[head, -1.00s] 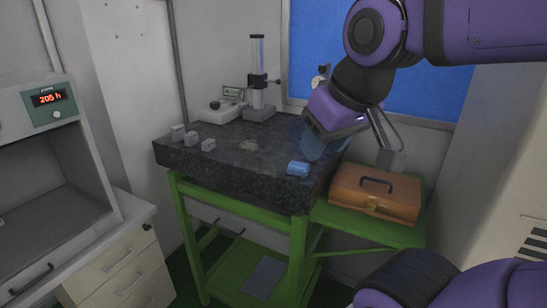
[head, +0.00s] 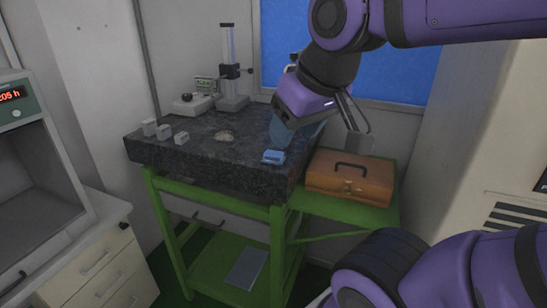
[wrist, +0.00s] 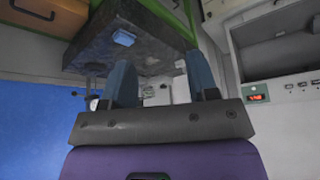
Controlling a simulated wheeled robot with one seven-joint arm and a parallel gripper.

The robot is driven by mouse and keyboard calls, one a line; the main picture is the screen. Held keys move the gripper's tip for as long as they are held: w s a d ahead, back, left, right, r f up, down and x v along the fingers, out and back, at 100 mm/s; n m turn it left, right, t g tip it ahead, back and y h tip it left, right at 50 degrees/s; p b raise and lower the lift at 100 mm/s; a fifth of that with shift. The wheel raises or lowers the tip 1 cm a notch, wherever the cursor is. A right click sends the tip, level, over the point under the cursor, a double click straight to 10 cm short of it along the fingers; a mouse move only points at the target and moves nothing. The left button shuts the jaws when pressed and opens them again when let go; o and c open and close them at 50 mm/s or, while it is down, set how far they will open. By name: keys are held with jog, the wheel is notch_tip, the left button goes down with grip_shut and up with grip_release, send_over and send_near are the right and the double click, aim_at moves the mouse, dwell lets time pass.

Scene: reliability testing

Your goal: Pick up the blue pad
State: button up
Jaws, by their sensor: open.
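The blue pad (head: 274,157) lies on the dark stone slab (head: 215,160), near its front right edge. It also shows in the wrist view (wrist: 123,38), above and beyond the fingers. My gripper (head: 282,132) is above the right part of the slab, just behind and above the pad in the head view. Its two blue fingers (wrist: 163,84) stand apart with nothing between them in the wrist view. The gripper is open and does not hold the pad.
The slab rests on a green frame (head: 277,240). Small grey blocks (head: 164,132) stand at its left, and a gauge stand (head: 232,75) at the back. A brown case (head: 350,180) sits on the lower green shelf to the right. A white drawer cabinet (head: 95,265) is at the left.

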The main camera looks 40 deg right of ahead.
jog(key=shift+o, duration=0.7)
jog(key=shift+w, duration=0.2)
jog(key=n+g, duration=0.5)
jog(key=n, duration=0.2)
send_over(274, 152)
jog(key=f, duration=0.8)
jog(key=a+f, duration=0.1)
jog(key=f, duration=0.4)
jog(key=shift+s+f, duration=0.1)
jog(key=shift+s, duration=0.15)
jog(key=shift+w+d+f, duration=0.1)
jog(key=shift+d+f, duration=0.1)
jog(key=shift+f, duration=1.15)
jog(key=shift+w+d+f, duration=0.1)
jog(key=shift+d+f, duration=0.1)
jog(key=shift+f, duration=1.1)
jog(key=c, duration=0.8)
